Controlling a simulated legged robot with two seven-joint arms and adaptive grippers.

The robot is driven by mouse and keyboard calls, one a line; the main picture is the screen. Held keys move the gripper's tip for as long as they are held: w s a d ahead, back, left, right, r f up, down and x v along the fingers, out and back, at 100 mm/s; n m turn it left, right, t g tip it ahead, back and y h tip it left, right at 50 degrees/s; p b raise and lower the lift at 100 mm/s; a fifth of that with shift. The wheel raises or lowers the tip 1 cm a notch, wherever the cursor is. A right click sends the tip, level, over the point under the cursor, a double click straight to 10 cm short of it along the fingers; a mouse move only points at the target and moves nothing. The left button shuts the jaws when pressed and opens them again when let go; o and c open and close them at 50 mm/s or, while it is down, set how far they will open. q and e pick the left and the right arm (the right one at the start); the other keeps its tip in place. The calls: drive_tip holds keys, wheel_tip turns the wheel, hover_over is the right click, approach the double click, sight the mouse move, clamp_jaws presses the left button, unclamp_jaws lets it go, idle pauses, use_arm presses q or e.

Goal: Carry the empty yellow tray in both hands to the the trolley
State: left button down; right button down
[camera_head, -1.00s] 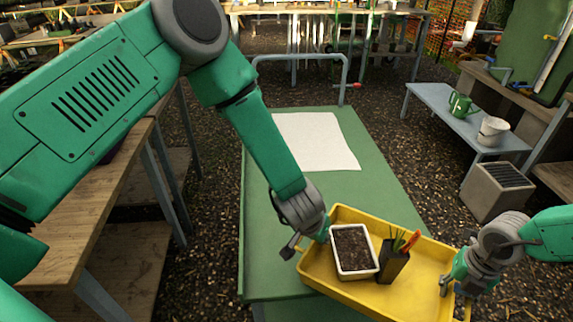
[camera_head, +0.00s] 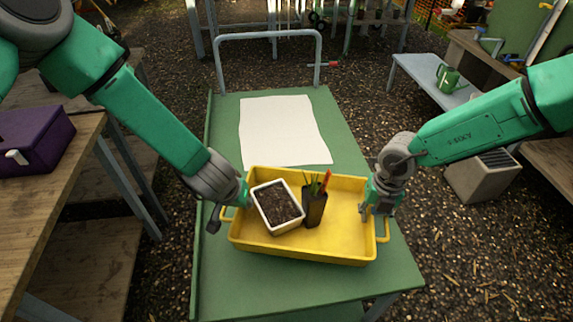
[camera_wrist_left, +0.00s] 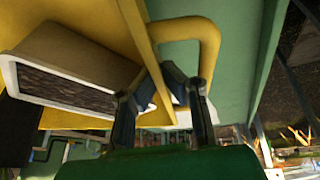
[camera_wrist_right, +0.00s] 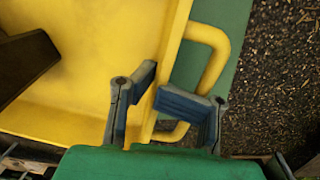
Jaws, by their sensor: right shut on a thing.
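The yellow tray (camera_head: 345,243) is over the near part of the green trolley top (camera_head: 230,290); I cannot tell whether it rests or hovers. It is not empty: a white pot of soil (camera_head: 277,206) and a dark pot with green leaves and an orange-red item (camera_head: 314,208) stand in its left half. My right gripper (camera_head: 377,207) is shut on the tray's right wall by the handle, which the right wrist view shows (camera_wrist_right: 208,50). My left gripper (camera_head: 238,196) is at the left wall and handle (camera_wrist_left: 205,40), its fingers apart in the left wrist view.
A white sheet (camera_head: 284,130) lies on the trolley beyond the tray, below a grey push bar (camera_head: 268,35). A wooden bench with a purple box (camera_head: 35,140) is at left. A low bench with a green watering can (camera_head: 448,78) and a grey bin (camera_head: 482,180) are at right.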

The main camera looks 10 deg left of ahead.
sight(245, 214)
use_arm(q)
drive_tip(key=shift+w+d, duration=0.1)
drive_tip(key=shift+d, duration=0.35)
use_arm(e)
drive_tip(key=shift+a, duration=0.25)
